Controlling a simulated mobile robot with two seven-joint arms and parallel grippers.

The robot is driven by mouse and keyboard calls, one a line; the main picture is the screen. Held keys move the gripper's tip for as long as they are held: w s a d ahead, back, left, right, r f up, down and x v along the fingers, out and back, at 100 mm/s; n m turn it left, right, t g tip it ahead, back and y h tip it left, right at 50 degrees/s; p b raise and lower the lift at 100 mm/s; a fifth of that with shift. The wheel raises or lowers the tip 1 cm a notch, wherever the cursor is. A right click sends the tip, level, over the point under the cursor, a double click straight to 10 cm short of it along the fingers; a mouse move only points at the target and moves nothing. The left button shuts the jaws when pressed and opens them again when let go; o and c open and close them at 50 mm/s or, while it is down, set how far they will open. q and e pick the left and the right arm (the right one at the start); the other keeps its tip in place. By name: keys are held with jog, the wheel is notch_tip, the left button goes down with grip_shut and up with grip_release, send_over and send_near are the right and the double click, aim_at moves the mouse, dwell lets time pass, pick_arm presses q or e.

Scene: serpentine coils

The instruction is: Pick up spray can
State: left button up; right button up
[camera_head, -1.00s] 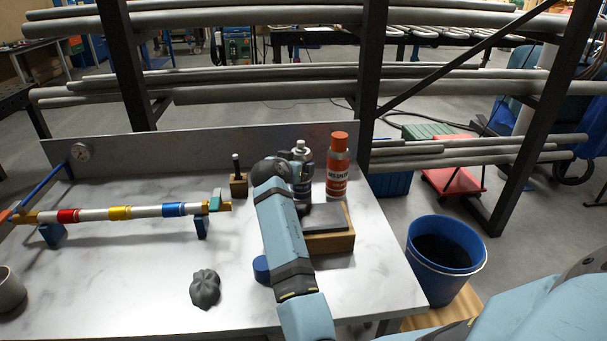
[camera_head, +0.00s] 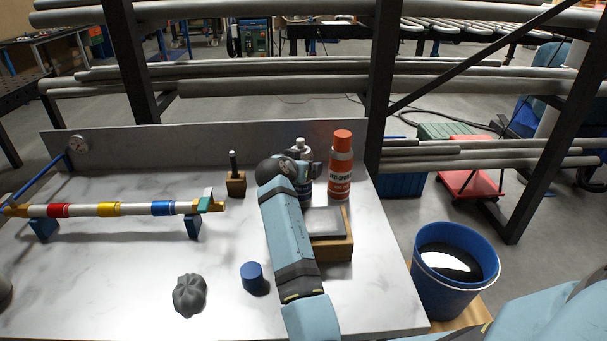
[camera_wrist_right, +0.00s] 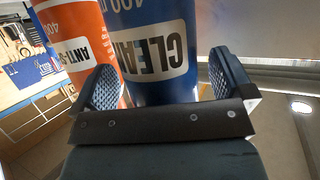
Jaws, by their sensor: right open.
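A blue spray can marked "CLEAN" stands on the table. In the head view only its pale cap (camera_head: 300,145) and part of its body show behind my right arm. An orange-red can (camera_head: 341,165) with a white label stands upright just right of it. My right gripper (camera_head: 316,168) is at the blue can, partly hidden by its own wrist. In the right wrist view the open fingers (camera_wrist_right: 165,82) lie on either side of the blue can (camera_wrist_right: 155,45), and no clear grip shows. The orange can (camera_wrist_right: 85,40) is close beside the left finger there. My left gripper is out of view.
A wooden block with a grey top (camera_head: 335,248) sits in front of the cans. A blue cylinder (camera_head: 254,278), a grey lobed knob (camera_head: 189,295) and a small wooden stand (camera_head: 236,184) are left of my arm. A banded rod (camera_head: 130,209) rests on blue supports. A blue bucket (camera_head: 425,290) stands off the table's right.

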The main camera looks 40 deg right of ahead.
jog(key=shift+a+r, duration=0.1)
jog(key=shift+a, duration=0.1)
jog(key=shift+c, duration=1.3)
jog(key=c, duration=1)
jog(key=shift+r, duration=0.1)
